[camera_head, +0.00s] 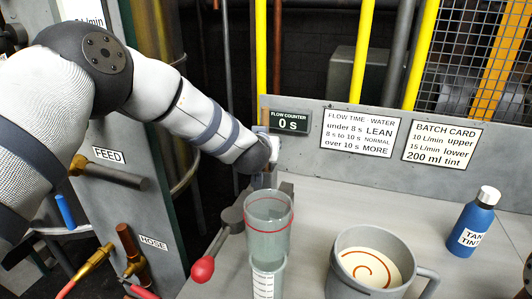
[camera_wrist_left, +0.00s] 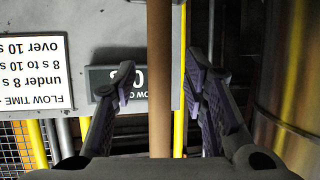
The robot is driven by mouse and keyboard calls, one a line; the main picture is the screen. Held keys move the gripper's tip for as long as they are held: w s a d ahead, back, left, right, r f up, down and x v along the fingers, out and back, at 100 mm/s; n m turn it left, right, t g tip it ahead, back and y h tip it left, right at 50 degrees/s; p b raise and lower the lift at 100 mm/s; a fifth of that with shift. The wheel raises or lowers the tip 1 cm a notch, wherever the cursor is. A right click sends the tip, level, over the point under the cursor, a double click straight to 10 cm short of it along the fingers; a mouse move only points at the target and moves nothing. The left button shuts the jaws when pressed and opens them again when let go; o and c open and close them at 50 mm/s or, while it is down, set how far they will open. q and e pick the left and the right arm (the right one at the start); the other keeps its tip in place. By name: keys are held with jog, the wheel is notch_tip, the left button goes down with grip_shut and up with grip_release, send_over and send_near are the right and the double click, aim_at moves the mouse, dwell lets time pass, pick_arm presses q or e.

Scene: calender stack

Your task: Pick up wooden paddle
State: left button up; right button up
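A brown, wood-coloured shaft (camera_wrist_left: 159,45), which I take to be the wooden paddle's handle, runs upright through the middle of the left wrist view. My left gripper (camera_wrist_left: 158,88) is open, with one finger on each side of the shaft and a visible gap on both sides. I cannot tell how deep between the fingers the shaft lies. In the head view my left arm reaches to the back panel, and its fingers are not clearly seen. I cannot make out the paddle there. My right gripper is in neither view.
A clear measuring vessel (camera_head: 268,235) stands near a red-knobbed lever (camera_head: 203,269). A grey pot (camera_head: 340,281) holds cream liquid with a red spiral. A blue tint bottle (camera_head: 475,222) stands at right. The panel carries a flow counter (camera_head: 290,122) reading 0 s. The bench (camera_head: 430,225) has free room between pot and bottle.

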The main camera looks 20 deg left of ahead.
pick_arm(q)
jog(key=shift+r, duration=0.2)
grip_shut()
